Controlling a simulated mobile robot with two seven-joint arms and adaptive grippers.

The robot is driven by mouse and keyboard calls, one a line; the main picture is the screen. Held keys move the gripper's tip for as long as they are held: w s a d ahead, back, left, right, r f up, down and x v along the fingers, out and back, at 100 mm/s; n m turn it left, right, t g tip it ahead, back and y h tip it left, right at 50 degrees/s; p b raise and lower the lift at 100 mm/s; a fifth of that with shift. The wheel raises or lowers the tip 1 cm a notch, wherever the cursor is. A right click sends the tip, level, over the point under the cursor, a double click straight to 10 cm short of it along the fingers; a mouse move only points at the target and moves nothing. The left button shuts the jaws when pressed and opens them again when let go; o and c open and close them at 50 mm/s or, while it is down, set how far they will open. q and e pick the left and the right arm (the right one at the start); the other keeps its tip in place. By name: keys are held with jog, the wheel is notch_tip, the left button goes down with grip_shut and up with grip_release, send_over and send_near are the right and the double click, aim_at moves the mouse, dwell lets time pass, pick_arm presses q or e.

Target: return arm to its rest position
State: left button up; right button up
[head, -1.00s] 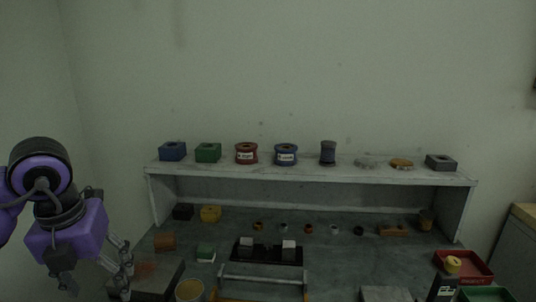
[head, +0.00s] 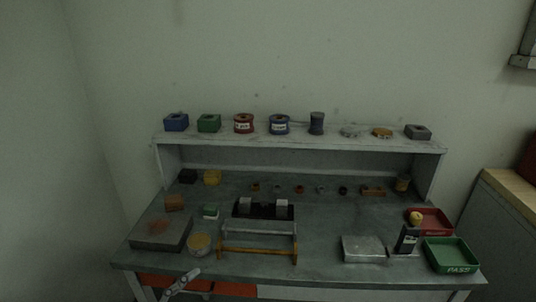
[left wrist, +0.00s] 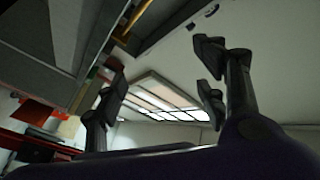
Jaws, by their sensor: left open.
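My left gripper (left wrist: 160,88) is open and empty in the left wrist view, its dark fingers standing apart with nothing between them. In the head view the purple arm is out of sight. A small grey jointed piece (head: 180,284) shows at the bottom edge, in front of the bench; I cannot tell for sure whether it is part of my left gripper. My right gripper is in neither view.
The workbench (head: 330,217) carries a grey block (head: 363,249), a red tray (head: 432,220), a green PASS tray (head: 452,255) and a yellow-legged stand (head: 258,250). Spools and blocks line its shelf (head: 300,141). A cabinet (head: 510,235) stands at right. Floor at left looks clear.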

pick_arm(q)
jog(key=s+a+f+n+y+p, duration=0.1)
jog(key=s+a+f+n+y, duration=0.2)
jog(key=f+n+y, duration=0.15)
jog(key=s+a+f+n+g+y, duration=0.1)
jog(key=s+a+f+n+y, duration=0.15)
jog(key=f, duration=0.35)
jog(key=s+a+f+n+y+p, duration=0.1)
jog(key=s+a+f+n+y, duration=0.1)
jog(key=s+f+n+y, duration=0.25)
jog(key=s+d+f+n+g, duration=0.1)
jog(key=s+f+n+g, duration=0.2)
jog(key=s+f, duration=0.8)
jog(key=shift+s+d+g+y, duration=0.2)
jog(key=shift+s+g+y, duration=0.15)
jog(key=shift+s+g, duration=0.75)
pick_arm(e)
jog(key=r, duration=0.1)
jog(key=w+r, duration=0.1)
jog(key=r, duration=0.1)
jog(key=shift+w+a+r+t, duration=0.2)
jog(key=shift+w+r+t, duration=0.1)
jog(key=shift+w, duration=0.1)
pick_arm(q)
jog(key=shift+w+n, duration=0.2)
jog(key=shift+n, duration=0.05)
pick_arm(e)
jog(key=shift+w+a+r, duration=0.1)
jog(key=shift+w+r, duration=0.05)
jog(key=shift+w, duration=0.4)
